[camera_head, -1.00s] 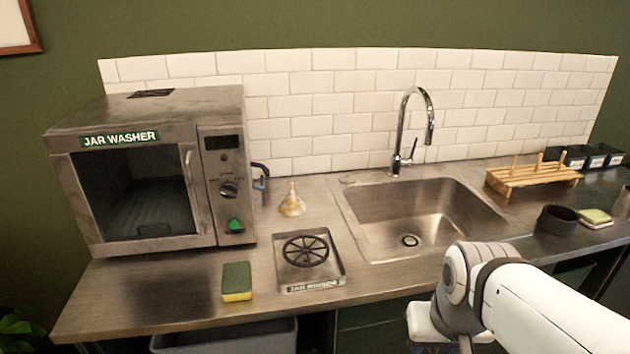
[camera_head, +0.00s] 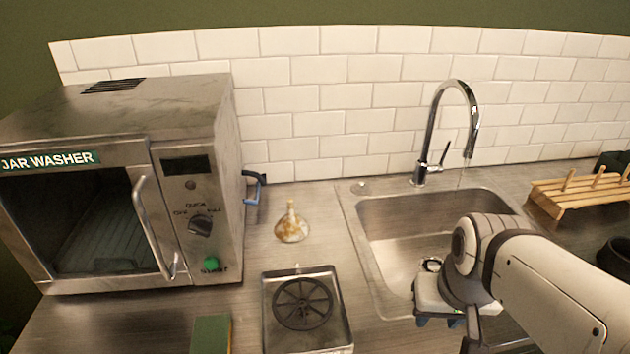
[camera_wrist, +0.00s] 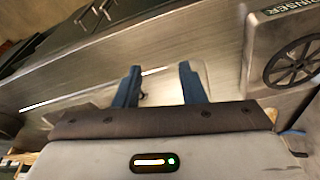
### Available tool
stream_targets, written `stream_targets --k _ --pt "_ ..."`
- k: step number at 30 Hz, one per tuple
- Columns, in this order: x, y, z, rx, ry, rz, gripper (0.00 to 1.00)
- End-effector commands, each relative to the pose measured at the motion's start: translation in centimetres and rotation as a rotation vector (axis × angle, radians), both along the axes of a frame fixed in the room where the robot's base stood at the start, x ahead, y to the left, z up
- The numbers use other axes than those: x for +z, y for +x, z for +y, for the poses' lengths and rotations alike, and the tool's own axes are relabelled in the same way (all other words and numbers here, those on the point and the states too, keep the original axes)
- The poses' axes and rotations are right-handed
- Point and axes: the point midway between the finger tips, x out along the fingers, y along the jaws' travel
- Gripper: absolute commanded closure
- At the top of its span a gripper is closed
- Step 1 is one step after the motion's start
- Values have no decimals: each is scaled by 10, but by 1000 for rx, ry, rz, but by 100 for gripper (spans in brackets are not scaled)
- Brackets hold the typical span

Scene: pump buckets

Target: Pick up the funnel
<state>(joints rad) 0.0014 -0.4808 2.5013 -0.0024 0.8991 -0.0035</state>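The funnel (camera_head: 292,225) stands spout up on the counter in the head view, small and cream with brown stains. It is between the jar washer and the sink, behind the jar rinser. My gripper (camera_head: 436,322) is at the front edge of the sink, to the right of the funnel and nearer to me, well apart from it. In the wrist view my gripper (camera_wrist: 160,80) shows two blue fingers spread apart with nothing between them. The funnel is not visible in the wrist view.
The jar washer (camera_head: 190,120) stands left of the funnel, with a blue-handled thing (camera_head: 254,188) beside it. The jar rinser (camera_head: 308,347) lies in front of the funnel. The sink (camera_head: 385,240), faucet (camera_head: 420,172) and wooden rack (camera_head: 560,205) are to the right.

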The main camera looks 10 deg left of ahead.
Motion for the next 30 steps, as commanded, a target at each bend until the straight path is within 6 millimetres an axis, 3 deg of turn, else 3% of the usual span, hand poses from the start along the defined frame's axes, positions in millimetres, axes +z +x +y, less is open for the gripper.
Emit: stream_targets --k 5,8,17,24,30 --pt "0 2 5 -16 27 23 63" --pt "-1 6 19 -51 106 89 63" --pt "4 44 113 -385 576 495 63" --pt "14 110 183 -710 964 817 63" --pt "8 183 214 -1000 1277 1030 63"
